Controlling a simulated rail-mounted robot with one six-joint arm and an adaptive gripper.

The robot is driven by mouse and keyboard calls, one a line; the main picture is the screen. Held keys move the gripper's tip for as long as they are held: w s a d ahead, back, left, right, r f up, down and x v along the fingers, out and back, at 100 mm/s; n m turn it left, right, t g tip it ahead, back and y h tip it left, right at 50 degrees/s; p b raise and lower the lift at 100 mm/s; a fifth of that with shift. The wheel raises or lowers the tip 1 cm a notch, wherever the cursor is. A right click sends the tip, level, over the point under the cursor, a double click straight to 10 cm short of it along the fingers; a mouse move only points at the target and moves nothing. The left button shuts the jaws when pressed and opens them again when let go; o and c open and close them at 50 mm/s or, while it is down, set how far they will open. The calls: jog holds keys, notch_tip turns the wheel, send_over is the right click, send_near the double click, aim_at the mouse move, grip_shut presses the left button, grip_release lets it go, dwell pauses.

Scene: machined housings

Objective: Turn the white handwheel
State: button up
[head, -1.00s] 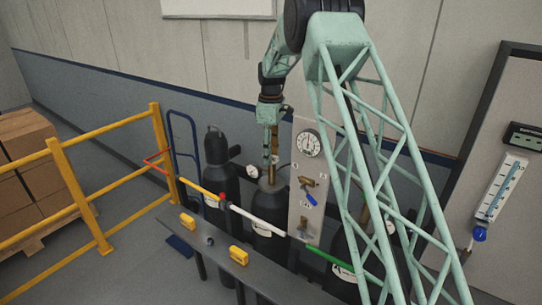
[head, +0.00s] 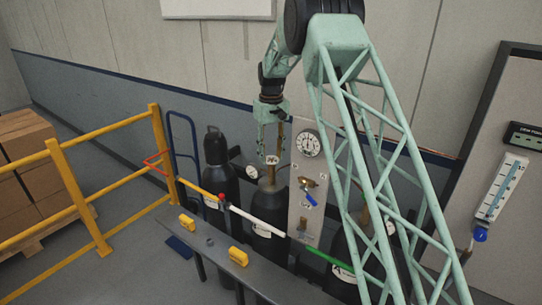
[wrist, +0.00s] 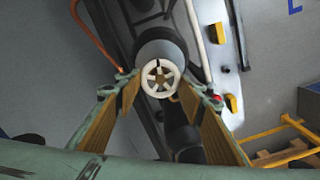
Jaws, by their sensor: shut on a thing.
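The white handwheel (wrist: 148,84) is a small spoked ring with a brown centre, on top of a dark gas cylinder. In the wrist view it sits between the two tan-padded fingers of my gripper (wrist: 160,84), which is shut on its rim from both sides. In the head view my gripper (head: 271,154) points down over the middle cylinder (head: 268,203), with the handwheel (head: 272,160) at its fingertips. The fingers partly hide the wheel there, and its turn angle is hard to read.
A panel with a round gauge (head: 308,144) and blue-handled valve (head: 309,197) stands close right of my gripper. Another black cylinder (head: 217,165) stands left. Yellow railing (head: 80,195) is at left.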

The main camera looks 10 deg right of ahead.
aim_at(273, 158)
jog(key=m, duration=0.4)
jog(key=shift+d+m, duration=0.1)
jog(key=shift+m, duration=0.2)
jog(key=m, duration=0.3)
jog(key=shift+m, duration=0.3)
jog(key=m, duration=0.3)
jog(key=shift+d+m, duration=0.1)
jog(key=shift+m, duration=0.3)
jog(key=shift+s+m, duration=0.1)
jog(key=shift+m, duration=1.6)
jog(key=o, duration=0.8)
jog(key=shift+o, duration=0.2)
jog(key=shift+r, duration=0.1)
notch_tip(273, 158, up, 12)
jog(key=shift+d, duration=0.1)
